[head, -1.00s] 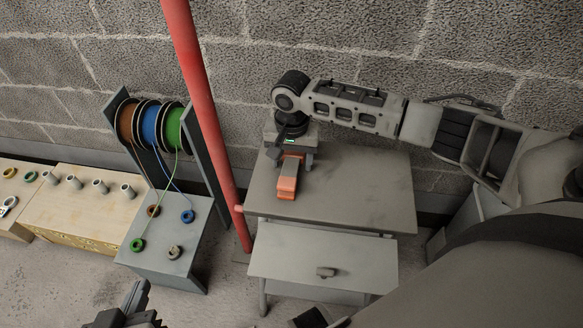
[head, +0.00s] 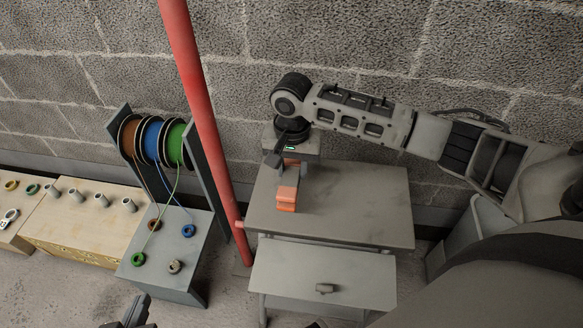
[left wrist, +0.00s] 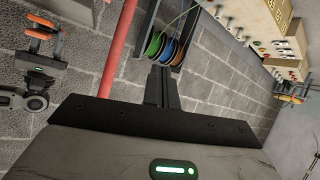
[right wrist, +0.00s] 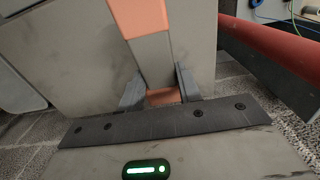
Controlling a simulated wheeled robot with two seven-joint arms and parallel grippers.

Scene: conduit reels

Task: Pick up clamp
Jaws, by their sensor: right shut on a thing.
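The clamp (head: 287,197) is orange and grey and shows over the small grey table at the right. My right gripper (head: 291,160) is shut on its far end. In the right wrist view the clamp (right wrist: 150,50) runs up from between the two fingers (right wrist: 160,88). The left wrist view also shows the clamp (left wrist: 42,30) at the top left. I cannot tell for sure how far it is from the tabletop. My left gripper (head: 137,312) is at the bottom edge of the head view. Its fingers (left wrist: 162,85) are together and empty.
The grey table (head: 350,205) has a clear top and a lower shelf or drawer (head: 340,280). A red pole (head: 205,120) stands left of it. Farther left are a cable-reel stand (head: 152,140), a grey box with rings (head: 180,265) and a wooden bench (head: 85,215).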

